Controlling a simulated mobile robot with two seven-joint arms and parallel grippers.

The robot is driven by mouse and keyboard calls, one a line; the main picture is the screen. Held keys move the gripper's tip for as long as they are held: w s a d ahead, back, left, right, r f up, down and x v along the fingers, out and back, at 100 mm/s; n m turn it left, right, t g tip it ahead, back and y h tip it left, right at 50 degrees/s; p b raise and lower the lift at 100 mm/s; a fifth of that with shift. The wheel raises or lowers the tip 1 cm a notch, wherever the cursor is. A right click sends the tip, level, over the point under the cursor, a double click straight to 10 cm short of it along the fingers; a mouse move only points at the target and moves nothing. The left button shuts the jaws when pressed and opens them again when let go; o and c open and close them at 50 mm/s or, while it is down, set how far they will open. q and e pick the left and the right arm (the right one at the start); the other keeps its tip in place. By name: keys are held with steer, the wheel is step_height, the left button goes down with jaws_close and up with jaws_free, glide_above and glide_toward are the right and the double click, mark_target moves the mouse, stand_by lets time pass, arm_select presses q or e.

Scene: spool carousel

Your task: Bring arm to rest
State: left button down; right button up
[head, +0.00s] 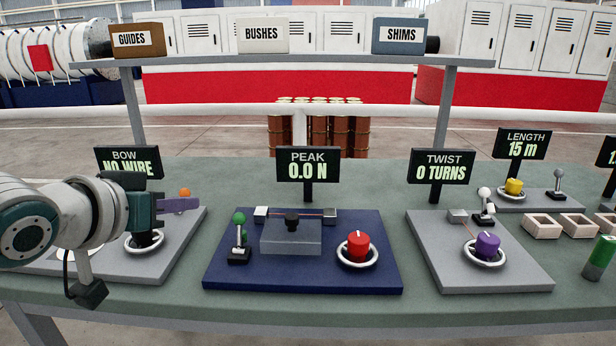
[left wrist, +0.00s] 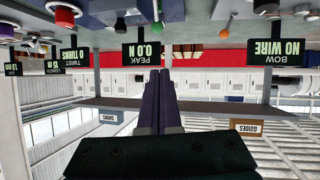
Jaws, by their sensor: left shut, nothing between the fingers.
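My left gripper (head: 180,204) comes in from the left in the head view, above the grey bow station (head: 188,241). Its purple fingers are shut with nothing between them and point right. The fingers also show in the left wrist view (left wrist: 158,95), where the scene appears upside down. The gripper partly covers the bow station and the lower edge of its sign (head: 128,162), which reads "NO WIRE". My right gripper is in neither view.
A blue peak station (head: 300,282) with a green-knobbed lever and red knob (head: 358,246) stands mid-table. A grey twist station (head: 500,279) has a purple knob. Small trays (head: 542,228) and a green cylinder (head: 599,258) are at right. A shelf (head: 290,60) holds labelled boxes behind.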

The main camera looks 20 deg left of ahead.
arm_select(q)
steer(key=s+d+f+m+g, duration=0.1)
steer(key=s+d+f+g, duration=0.15)
steer(key=s, duration=0.65)
steer(key=s+d+f+m+g, duration=0.15)
steer(key=s+d+g, duration=0.25)
steer(key=s, duration=0.5)
steer(key=s+d+f+m+g, duration=0.1)
steer(key=s+d+f+g, duration=0.25)
steer(key=s, duration=0.55)
steer(key=w+p+v, duration=0.2)
steer(key=p+v, duration=1)
steer(key=w+r+p+v, duration=0.1)
steer(key=w+p+v, duration=0.2)
steer(key=p+v, duration=1)
steer(key=w+r+p+v, duration=0.1)
steer(key=w+p+v, duration=0.2)
steer(key=p+v, duration=1)
steer(key=shift+a+t, duration=0.3)
steer(key=shift+t, duration=0.1)
steer(key=shift+w, duration=0.1)
